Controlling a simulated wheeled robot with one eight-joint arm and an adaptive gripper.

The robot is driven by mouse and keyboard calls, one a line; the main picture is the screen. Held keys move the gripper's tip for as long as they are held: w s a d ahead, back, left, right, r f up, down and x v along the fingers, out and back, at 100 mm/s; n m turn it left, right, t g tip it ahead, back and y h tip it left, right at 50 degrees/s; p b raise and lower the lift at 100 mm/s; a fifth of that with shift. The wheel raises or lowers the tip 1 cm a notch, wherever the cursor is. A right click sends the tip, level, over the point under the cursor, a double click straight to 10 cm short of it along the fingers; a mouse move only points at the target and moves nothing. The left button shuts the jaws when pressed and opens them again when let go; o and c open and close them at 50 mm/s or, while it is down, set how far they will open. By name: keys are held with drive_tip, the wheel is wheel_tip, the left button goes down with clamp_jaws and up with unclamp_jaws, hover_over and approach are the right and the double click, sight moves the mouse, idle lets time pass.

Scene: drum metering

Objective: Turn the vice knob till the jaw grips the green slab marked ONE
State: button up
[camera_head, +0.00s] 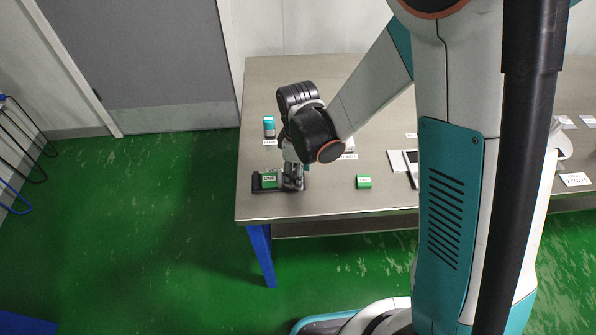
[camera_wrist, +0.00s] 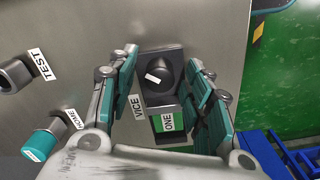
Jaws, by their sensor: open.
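The vice is a dark block on the table, seen in the head view (camera_head: 257,184) near the table's front left corner. Its round black knob (camera_wrist: 163,72) has a white mark and shows in the wrist view between my fingers. The green slab marked ONE (camera_head: 269,181) sits in the vice; it also shows in the wrist view (camera_wrist: 160,124) below the knob. I cannot tell whether the jaw touches it. My gripper (camera_head: 294,183) is open, pointing down, with its fingers (camera_wrist: 165,75) on either side of the knob, apart from it in the wrist view.
A second green block (camera_head: 364,182) lies to the right on the table. A teal and grey cylinder (camera_head: 269,127) stands behind the vice, by the HOME label (camera_wrist: 71,118). A TEST label (camera_wrist: 39,64) lies nearby. The table's left and front edges are close to the vice.

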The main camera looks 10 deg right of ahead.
wheel_tip(320, 180, up, 12)
drive_tip(key=shift+f, duration=0.15)
idle(0.3)
